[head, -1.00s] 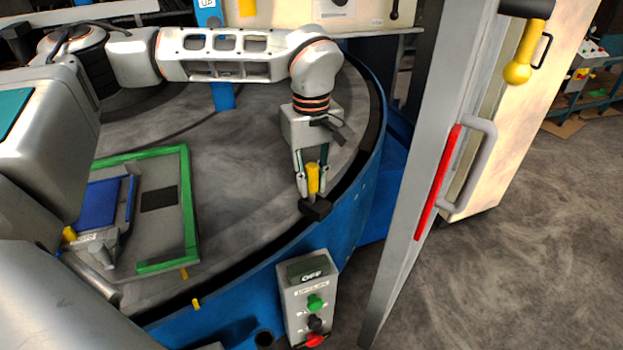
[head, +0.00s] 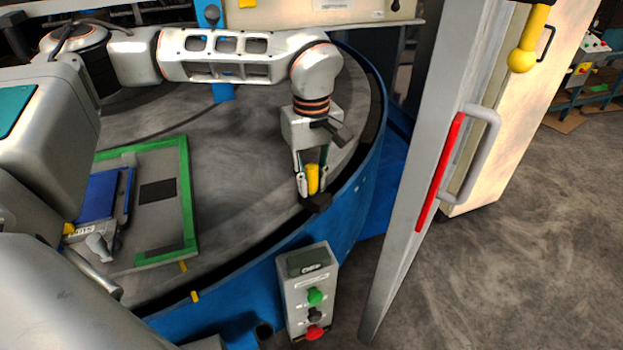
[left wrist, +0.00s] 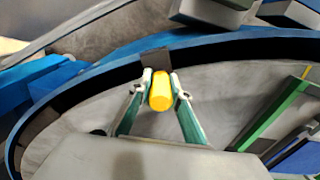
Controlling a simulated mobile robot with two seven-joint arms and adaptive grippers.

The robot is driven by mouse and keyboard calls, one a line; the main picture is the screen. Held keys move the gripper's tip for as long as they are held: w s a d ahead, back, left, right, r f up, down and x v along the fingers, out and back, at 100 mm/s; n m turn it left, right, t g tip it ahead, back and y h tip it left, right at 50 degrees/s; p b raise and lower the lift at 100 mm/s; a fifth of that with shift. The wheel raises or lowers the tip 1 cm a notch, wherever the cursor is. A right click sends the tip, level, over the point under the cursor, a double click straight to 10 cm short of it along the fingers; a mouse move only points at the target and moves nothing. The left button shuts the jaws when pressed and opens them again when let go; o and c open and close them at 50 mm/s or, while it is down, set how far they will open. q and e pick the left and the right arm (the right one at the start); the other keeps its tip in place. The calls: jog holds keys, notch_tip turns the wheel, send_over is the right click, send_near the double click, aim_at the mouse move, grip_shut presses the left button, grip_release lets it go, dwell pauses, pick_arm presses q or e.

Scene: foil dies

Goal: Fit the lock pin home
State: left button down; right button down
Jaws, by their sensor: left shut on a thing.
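The lock pin shows as a yellow cylindrical grip (head: 313,180), upright near the turntable's right rim. My left gripper (head: 312,188) points down, with its two fingers shut on either side of the yellow grip. A small dark block (head: 316,204) sits directly below the pin at the rim. The pin's lower end is hidden, so I cannot tell how deep it sits in the block. In the left wrist view the yellow pin (left wrist: 160,92) is between the green-sided fingers. My right gripper is not in view.
The round grey turntable (head: 235,180) has a blue outer wall. A green-edged plate (head: 188,200) lies on its left. A control box (head: 309,290) stands in front. A grey post with a red strip (head: 440,172) and handle rises to the right of the gripper.

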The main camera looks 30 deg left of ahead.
pick_arm(q)
jog(key=c, duration=1.8)
grip_release()
notch_tip(320, 180, up, 12)
jog(key=shift+r, duration=0.1)
